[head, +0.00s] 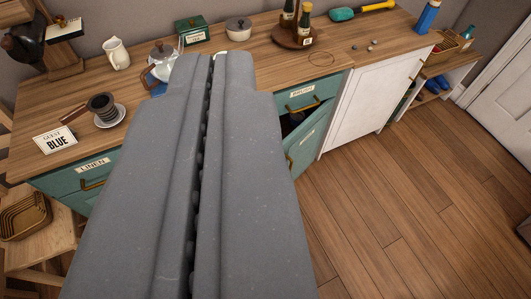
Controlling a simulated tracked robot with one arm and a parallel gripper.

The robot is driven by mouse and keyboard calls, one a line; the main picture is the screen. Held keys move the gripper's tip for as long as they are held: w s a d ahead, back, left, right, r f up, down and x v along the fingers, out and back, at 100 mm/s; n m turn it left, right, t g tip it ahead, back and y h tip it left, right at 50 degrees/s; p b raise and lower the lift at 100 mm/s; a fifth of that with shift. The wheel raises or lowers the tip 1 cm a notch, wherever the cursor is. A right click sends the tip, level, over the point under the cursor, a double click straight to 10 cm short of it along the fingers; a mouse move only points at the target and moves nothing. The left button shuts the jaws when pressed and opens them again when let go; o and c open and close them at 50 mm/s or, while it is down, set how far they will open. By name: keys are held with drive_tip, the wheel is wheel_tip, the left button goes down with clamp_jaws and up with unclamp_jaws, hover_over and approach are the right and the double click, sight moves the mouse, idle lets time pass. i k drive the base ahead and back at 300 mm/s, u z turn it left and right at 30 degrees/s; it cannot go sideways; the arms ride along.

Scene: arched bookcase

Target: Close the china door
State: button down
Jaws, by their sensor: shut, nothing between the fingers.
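A teal cabinet door (307,137) under the counter stands ajar, with a dark gap at its upper left and some items dimly visible inside. A white door (372,103) with a brass handle, to its right, looks shut. I cannot read the word china on either door, so I cannot tell which is the china door. My gripper (214,60) fills the middle of the head view, its two grey fingers shut together and empty. It reaches over the counter, left of the teal door, and hides much of the cabinet front.
A teal LINEN drawer (95,165) is at left. Wooden floor (400,210) is clear at right.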

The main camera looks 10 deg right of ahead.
sight(300, 147)
drive_tip(key=u, duration=0.1)
drive_tip(key=i, duration=1)
drive_tip(key=z, duration=0.1)
